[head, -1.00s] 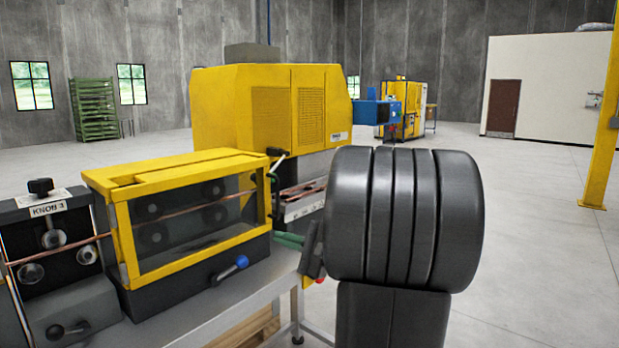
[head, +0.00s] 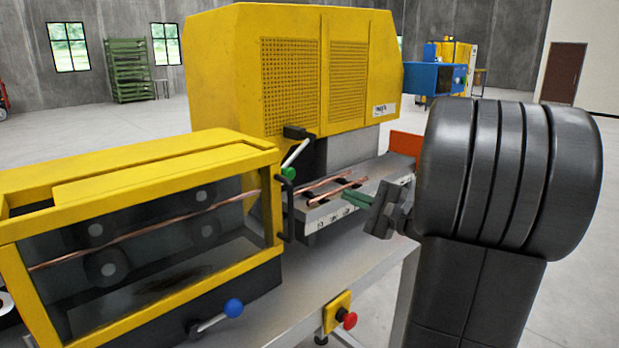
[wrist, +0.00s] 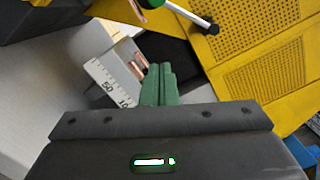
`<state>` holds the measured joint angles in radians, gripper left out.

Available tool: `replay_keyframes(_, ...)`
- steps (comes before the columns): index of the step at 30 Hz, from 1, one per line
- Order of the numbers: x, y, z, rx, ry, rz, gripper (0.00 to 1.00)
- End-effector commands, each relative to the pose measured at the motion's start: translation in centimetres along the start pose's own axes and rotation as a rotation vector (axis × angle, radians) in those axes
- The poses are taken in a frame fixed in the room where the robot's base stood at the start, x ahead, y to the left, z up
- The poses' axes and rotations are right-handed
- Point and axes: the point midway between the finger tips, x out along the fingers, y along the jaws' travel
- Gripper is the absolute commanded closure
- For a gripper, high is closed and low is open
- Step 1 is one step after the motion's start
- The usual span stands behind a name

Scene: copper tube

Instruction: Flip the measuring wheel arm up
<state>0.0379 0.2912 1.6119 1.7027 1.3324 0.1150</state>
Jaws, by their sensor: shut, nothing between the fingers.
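A short lever with a green knob (head: 289,172) and a pale rod hangs from a black block (head: 298,132) on the yellow machine, at the right end of the clear-sided box. It slants down to the left, and it looks like the measuring wheel arm, though I see no clear wheel on it. In the wrist view, the pale rod (wrist: 185,12) shows at the top, its green knob cut by the edge. My gripper (head: 347,194) has green fingers, shut and empty, pointing left over the scaled rail, right of and below the knob. The closed fingers (wrist: 157,70) are central in the wrist view.
Copper tubes (head: 325,186) lie on the rail with a white scale (head: 345,210). The yellow-framed box (head: 140,165) fills the left, with a blue-knobbed lever (head: 233,308) below. Open floor lies to the right.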

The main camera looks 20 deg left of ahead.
Motion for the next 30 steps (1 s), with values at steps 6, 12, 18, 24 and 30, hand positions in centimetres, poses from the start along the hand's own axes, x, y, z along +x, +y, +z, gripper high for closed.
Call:
replay_keyframes(6, 0.0, 0.0, 0.0, 0.0, 0.0, 0.0, 1.0)
replay_keyframes(12, 1.5, -0.1, 0.1, 0.001, -0.003, 0.001, 1.0)
replay_keyframes(18, 5.2, -0.1, 0.2, 0.002, -0.005, 0.002, 1.0)
replay_keyframes(24, 9.5, -0.1, 0.1, 0.002, -0.003, 0.003, 1.0)
replay_keyframes(30, 10.7, -0.2, 2.6, 0.0, -0.002, 0.0, 1.0)
